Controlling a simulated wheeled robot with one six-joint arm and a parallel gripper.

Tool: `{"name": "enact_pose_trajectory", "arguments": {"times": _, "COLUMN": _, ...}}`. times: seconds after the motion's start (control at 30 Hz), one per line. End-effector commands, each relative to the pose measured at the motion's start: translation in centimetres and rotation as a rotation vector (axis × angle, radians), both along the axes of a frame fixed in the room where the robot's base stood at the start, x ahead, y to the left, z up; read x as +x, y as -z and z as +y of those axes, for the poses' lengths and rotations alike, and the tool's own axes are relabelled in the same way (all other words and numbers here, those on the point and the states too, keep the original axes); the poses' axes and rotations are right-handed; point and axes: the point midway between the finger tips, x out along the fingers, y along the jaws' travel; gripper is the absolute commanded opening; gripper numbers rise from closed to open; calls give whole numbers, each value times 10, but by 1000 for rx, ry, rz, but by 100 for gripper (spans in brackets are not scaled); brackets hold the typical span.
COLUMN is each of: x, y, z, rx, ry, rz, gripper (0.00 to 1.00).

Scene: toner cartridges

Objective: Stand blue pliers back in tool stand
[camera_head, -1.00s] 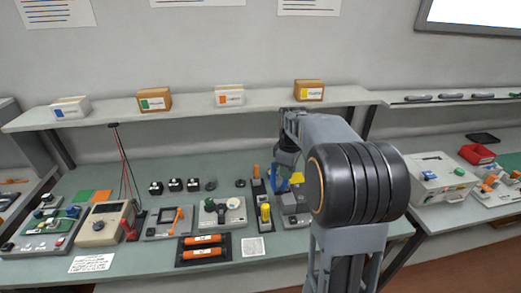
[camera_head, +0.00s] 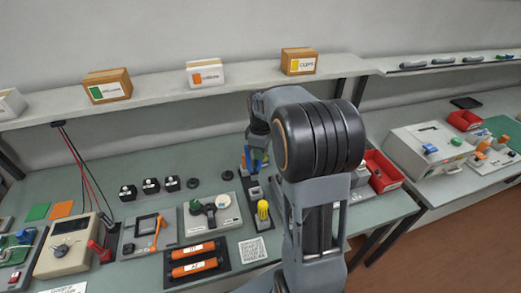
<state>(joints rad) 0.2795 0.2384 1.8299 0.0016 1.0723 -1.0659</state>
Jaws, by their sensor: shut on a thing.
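My gripper (camera_head: 256,150) is small in the head view, partly hidden behind my own arm, and points down over the tool stand. It is shut on the blue pliers (camera_head: 265,160), of which only small blue parts show beside the jaws. The tool stand (camera_head: 254,193) is a narrow dark holder on the bench just below. A tool with a yellow handle (camera_head: 263,209) stands upright at its near end. An orange handle shows close to the jaws at the far end. I cannot tell whether the pliers touch the stand or are in a slot.
Left of the stand is a grey unit (camera_head: 222,212) with a round white part. A black tray (camera_head: 166,281) with two orange cartridges lies in front, near a printed code card (camera_head: 253,249). Red bins (camera_head: 382,170) are at right. A shelf with boxes runs above.

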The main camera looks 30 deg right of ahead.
Motion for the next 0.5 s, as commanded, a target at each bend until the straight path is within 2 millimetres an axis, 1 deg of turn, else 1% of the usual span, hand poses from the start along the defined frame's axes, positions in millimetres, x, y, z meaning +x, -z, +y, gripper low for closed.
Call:
{"name": "enact_pose_trajectory", "arguments": {"times": 0.03, "x": 0, "y": 8, "z": 0, "rx": 0, "ry": 1, "rz": 0, "gripper": 0}}
{"name": "enact_pose_trajectory", "arguments": {"times": 0.3, "x": -1, "y": 34, "z": -1, "rx": 1, "ry": 3, "rz": 1, "gripper": 0}}
{"name": "enact_pose_trajectory", "arguments": {"times": 0.5, "x": -1, "y": 48, "z": -2, "rx": 1, "ry": 4, "rz": 1, "gripper": 0}}
